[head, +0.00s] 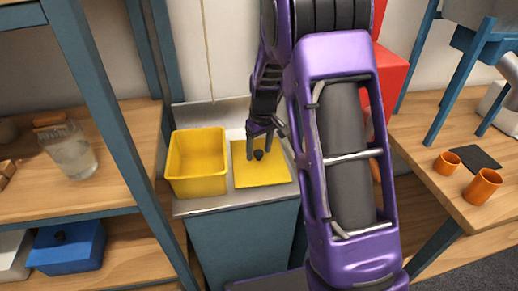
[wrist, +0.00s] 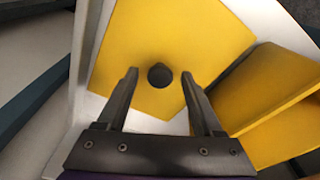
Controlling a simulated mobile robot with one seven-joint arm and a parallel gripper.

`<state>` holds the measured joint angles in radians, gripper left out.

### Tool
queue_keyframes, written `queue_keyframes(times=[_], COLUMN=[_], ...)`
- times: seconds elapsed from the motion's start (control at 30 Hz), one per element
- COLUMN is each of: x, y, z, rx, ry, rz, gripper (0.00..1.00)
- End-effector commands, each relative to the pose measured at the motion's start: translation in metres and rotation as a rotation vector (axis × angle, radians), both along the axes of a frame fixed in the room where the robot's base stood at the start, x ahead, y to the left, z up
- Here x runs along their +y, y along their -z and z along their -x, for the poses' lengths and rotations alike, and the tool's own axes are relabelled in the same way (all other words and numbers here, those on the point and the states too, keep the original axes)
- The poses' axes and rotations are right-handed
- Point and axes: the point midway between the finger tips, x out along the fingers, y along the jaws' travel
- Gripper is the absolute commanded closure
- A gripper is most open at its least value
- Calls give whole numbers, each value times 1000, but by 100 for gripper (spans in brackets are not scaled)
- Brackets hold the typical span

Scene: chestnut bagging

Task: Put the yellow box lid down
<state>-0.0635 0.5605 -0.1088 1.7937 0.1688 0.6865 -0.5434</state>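The yellow box lid (head: 250,177) is a flat yellow square with a dark round knob (head: 259,155). It appears to lie flat on the light counter top, right of the open yellow box (head: 197,165). My gripper (head: 260,152) is just above the lid, at the knob. In the wrist view the lid (wrist: 200,30) fills the upper middle. The knob (wrist: 159,75) sits a little beyond and between my two fingertips (wrist: 160,77), with clear gaps on both sides. My gripper is open. The yellow box (wrist: 265,95) shows at the right of the wrist view.
A teal shelf with a glass jar (head: 70,150) and a blue lidded box (head: 68,248) stands at the left. A wooden table with orange cups (head: 483,185) is at the right. A red object (head: 391,75) is behind my arm. The counter (head: 225,205) has narrow free margins.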

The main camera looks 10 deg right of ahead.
Motion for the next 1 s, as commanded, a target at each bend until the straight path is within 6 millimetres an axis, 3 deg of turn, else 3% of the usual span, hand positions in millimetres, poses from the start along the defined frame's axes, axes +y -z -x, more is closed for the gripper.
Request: queue_keyframes(times=[0.33, 0.73, 1.0], x=[0, -4, -5], y=[-12, -93, -121], z=[0, 9, 13], rx=[-2, -5, -1], ry=[0, -1, 0], rz=[0, 0, 0], gripper=[32, 32, 32])
